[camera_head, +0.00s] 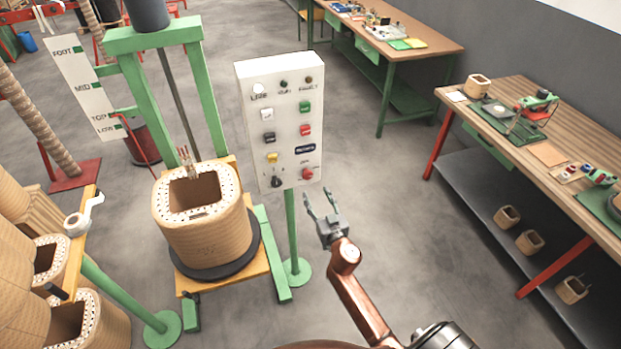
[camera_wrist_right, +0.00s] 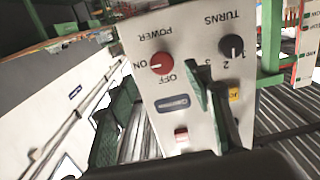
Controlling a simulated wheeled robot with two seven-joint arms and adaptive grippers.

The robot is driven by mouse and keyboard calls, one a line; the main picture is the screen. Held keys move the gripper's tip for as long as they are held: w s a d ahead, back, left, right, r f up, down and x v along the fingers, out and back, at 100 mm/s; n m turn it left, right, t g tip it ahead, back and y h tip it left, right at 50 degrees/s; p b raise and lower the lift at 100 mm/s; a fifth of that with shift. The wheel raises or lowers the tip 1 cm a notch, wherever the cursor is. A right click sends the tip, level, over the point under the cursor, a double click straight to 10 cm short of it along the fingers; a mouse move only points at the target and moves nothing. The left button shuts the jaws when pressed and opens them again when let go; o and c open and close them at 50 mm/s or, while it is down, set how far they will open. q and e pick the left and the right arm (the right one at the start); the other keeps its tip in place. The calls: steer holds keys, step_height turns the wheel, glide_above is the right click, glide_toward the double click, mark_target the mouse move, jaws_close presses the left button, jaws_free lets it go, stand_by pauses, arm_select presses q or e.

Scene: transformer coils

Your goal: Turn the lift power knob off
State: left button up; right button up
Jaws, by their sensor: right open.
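The lift power knob is a red round knob (camera_head: 307,173) at the lower right of a white control panel (camera_head: 263,90). In the right wrist view the red knob (camera_wrist_right: 161,63) shows upside down, with POWER, ON and OFF printed around it. A pale mark on it seems to face the ON side, but it is too small to be sure. My right gripper (camera_head: 320,194) is open and empty, just below and right of the panel, apart from the knob. Its two fingers (camera_wrist_right: 162,105) show spread in the wrist view. My left gripper is not in view.
A black TURNS knob (camera_head: 277,182) sits left of the red knob. Several coloured buttons are above. A green post (camera_head: 291,235) carries the panel. A wound coil (camera_head: 205,235) stands to the left. A workbench (camera_head: 545,125) stands right; the floor between is clear.

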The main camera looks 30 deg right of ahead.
mark_target(308, 176)
steer(key=x, duration=0.4)
steer(key=r+x, duration=0.1)
steer(key=x, duration=0.1)
steer(key=shift+w+d+r, duration=0.1)
steer(key=shift+w, duration=0.15)
steer(key=shift+w+d+b, duration=0.15)
steer(key=shift+w+b, duration=0.15)
steer(key=shift+w, duration=0.3)
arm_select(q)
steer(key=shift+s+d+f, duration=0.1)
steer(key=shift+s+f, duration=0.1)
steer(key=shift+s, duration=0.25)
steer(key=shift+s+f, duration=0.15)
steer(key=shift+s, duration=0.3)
arm_select(e)
steer(key=shift+w, duration=0.1)
steer(key=shift+c, duration=0.4)
steer(key=c, duration=1.1)
steer(key=shift+o, duration=0.2)
